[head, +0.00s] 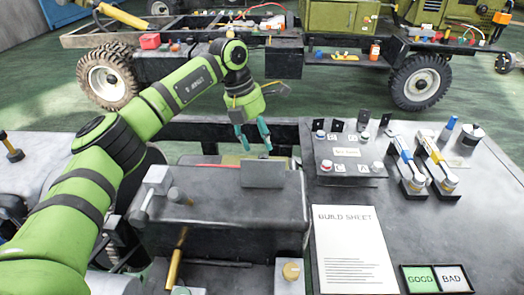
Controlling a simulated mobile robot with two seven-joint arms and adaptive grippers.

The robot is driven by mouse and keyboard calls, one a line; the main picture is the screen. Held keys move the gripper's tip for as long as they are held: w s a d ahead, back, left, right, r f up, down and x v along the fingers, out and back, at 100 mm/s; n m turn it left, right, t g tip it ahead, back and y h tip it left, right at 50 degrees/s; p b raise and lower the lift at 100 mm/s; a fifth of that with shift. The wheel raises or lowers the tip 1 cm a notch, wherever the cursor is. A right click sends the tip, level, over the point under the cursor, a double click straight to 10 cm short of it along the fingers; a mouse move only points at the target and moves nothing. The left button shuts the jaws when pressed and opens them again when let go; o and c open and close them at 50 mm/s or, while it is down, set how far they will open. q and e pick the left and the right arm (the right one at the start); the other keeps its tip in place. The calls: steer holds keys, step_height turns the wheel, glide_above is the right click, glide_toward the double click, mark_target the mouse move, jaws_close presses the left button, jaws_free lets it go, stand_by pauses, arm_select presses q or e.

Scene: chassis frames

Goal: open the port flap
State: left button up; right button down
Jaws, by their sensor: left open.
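My green left arm reaches in from the left. Its gripper (256,147), with teal fingers, is open and empty, pointing down. In the picture it is just above a small dark grey plate (263,174) on top of a dark box (240,205). This plate may be the port flap; I cannot tell for sure, nor whether it is hinged. A gap shows between the fingertips and the plate. What lies behind the plate is hidden. My right gripper is not in view.
A build sheet (350,250) and a GOOD/BAD tray (437,279) lie on the dark bench at right. A wheeled chassis (190,65) stands beyond on the green floor.

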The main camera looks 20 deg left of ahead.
arm_select(q)
steer(key=v, duration=0.5)
steer(key=shift+w+a+r, duration=0.1)
steer(key=shift+r, duration=0.3)
